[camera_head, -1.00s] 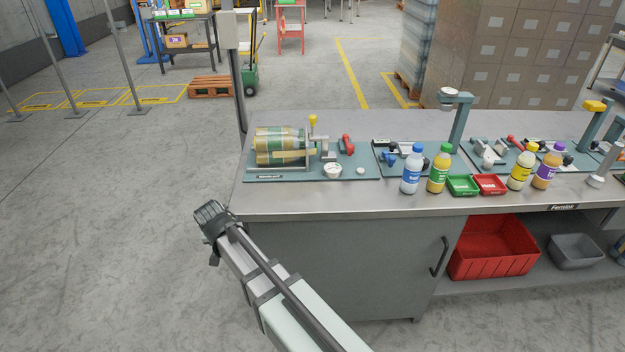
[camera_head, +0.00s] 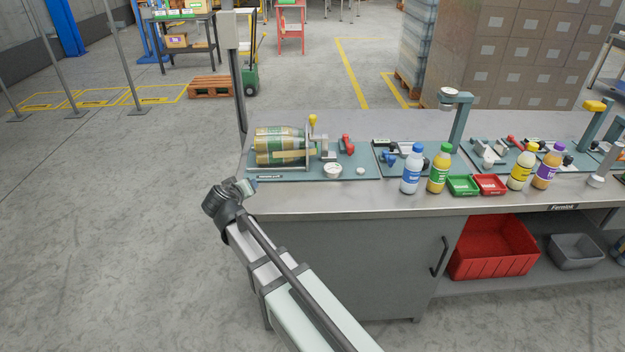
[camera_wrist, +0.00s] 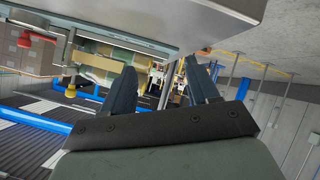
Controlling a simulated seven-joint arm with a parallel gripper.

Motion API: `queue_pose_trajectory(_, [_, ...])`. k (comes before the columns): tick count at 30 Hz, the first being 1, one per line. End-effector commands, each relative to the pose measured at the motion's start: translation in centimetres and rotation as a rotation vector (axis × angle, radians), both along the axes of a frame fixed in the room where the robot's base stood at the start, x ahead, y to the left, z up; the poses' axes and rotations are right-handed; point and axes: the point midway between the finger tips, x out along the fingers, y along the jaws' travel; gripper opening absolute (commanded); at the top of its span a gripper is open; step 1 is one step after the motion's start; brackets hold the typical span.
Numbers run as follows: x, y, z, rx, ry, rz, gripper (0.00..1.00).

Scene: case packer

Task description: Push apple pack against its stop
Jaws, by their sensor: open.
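The apple pack (camera_head: 272,152), a clear-wrapped bundle of bottles with green and yellow labels, lies on its side on a blue-grey base plate (camera_head: 345,172) at the bench's left end. A metal frame with a yellow knob (camera_head: 312,120) stands at its right end; whether the pack touches a stop there is not clear. My gripper (camera_head: 246,187) is at the bench's left front corner, apart from the pack, just front-left of it. In the wrist view its two dark fingers (camera_wrist: 162,88) are spread with nothing between them. The wrist view is tilted, with fixture parts at upper left.
A red clamp handle (camera_head: 347,144) and a small white round cup (camera_head: 333,171) are on the same plate. Several bottles and small green and red trays (camera_head: 490,185) stand further right. A grey post (camera_head: 236,80) rises behind the bench's left end.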

Motion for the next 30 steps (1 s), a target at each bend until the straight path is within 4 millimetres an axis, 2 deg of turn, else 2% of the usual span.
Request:
queue_pose_trajectory(1, [0.6,-2.1,-0.1,-0.057,-0.036,0.000,0.60])
queue_pose_trajectory(6, [2.3,-7.3,0.4,-0.259,-0.153,0.022,0.60])
queue_pose_trajectory(15, [3.8,-14.7,1.0,-0.643,-0.296,0.101,0.60])
queue_pose_trajectory(21, [3.9,-18.1,0.9,-0.878,-0.343,0.173,0.60])
queue_pose_trajectory(30, [3.8,-20.3,0.3,-1.070,-0.360,0.245,0.60])
